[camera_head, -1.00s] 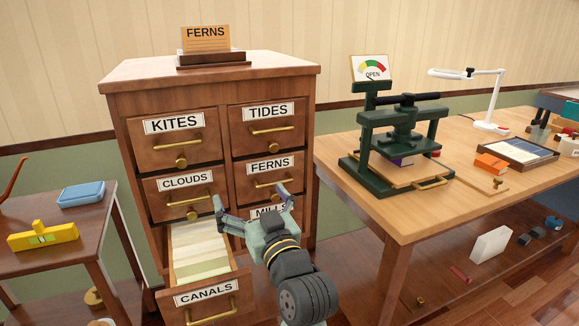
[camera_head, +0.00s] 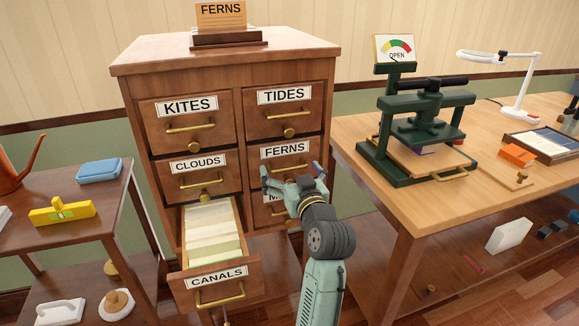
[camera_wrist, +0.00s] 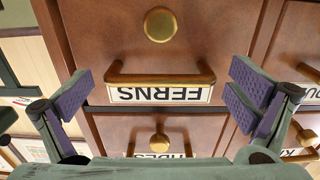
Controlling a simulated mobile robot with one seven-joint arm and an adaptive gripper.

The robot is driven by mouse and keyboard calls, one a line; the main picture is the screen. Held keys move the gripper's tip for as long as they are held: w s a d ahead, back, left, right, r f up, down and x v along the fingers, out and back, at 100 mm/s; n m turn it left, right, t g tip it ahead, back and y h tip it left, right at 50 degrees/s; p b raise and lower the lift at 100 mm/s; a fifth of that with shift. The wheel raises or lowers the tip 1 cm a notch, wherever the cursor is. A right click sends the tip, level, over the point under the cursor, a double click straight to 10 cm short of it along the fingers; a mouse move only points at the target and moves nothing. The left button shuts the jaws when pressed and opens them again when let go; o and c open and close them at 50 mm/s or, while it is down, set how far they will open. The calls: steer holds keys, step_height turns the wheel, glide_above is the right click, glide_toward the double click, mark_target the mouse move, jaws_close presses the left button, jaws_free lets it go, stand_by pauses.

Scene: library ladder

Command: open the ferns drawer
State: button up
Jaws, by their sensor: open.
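The ferns drawer (camera_head: 284,151) is shut, in the right column of the wooden cabinet, below the tides drawer. Its white label reads FERNS. In the wrist view the label is upside down, with the brass bar handle (camera_wrist: 160,77) beside it and a round brass knob (camera_wrist: 160,24) above. My gripper (camera_head: 293,176) is open and empty in front of this drawer, partly covering its lower part and the mills drawer. In the wrist view, its two purple-padded fingers stand left and right of the handle, apart from it.
The canals drawer (camera_head: 215,280) stands open at the lower left, with pale folders inside. A FERNS card (camera_head: 220,16) stands on the cabinet top. A table with a green press (camera_head: 420,130) is close on the right. A side table (camera_head: 60,190) is on the left.

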steer(key=shift+w+a, duration=0.1)
steer(key=shift+w, duration=0.15)
steer(key=shift+c, duration=0.6)
steer(key=c, duration=1.5)
